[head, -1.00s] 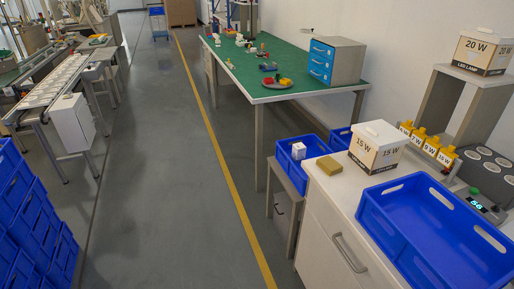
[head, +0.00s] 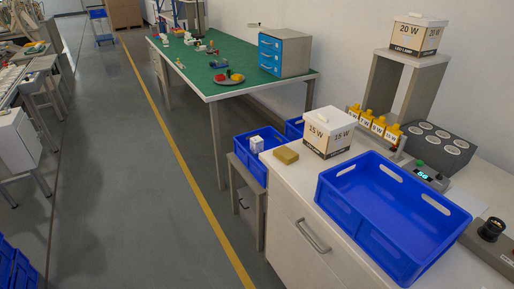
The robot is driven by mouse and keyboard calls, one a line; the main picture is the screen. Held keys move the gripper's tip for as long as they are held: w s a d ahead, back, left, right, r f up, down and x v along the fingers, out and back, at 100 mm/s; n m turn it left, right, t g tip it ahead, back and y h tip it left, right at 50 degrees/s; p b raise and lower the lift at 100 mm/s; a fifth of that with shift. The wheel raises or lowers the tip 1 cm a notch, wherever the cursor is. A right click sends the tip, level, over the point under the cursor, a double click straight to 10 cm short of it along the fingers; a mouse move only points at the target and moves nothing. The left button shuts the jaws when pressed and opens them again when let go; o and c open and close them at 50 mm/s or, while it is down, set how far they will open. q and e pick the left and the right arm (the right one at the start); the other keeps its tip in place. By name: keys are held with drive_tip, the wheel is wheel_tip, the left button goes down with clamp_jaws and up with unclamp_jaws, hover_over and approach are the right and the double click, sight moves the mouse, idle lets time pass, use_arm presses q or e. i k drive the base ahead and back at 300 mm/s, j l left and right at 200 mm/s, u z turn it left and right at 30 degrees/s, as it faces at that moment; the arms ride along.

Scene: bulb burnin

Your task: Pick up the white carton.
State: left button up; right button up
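A small white carton (head: 257,144) stands in the blue crate (head: 243,150) on a low grey stand, left of the white cabinet. Its lower part is hidden by the crate wall. Two larger white-and-black lidded boxes also show: one marked 15 W (head: 329,132) on the cabinet top, and one marked 20 W (head: 418,36) on a grey raised shelf. Neither of my grippers is in view.
A large empty blue crate (head: 388,208) covers much of the white cabinet top (head: 290,186). A tan block (head: 286,155) lies near its left edge. Yellow labelled holders (head: 379,124) and a grey socket block (head: 437,144) stand behind.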

sight(256, 143)
drive_tip(key=i+z, duration=0.1)
drive_tip(key=z, duration=0.25)
drive_tip(key=j+z, duration=0.15)
drive_tip(key=z, duration=0.2)
drive_tip(key=i+j+z, duration=0.1)
drive_tip(key=z, duration=0.25)
drive_tip(key=i+j+z, duration=0.25)
drive_tip(key=j, duration=0.5)
drive_tip(key=j+z, duration=0.3)
drive_tip(key=j, duration=0.45)
drive_tip(key=i+j+z, duration=0.1)
drive_tip(key=j+z, duration=0.15)
drive_tip(key=j, duration=1.5)
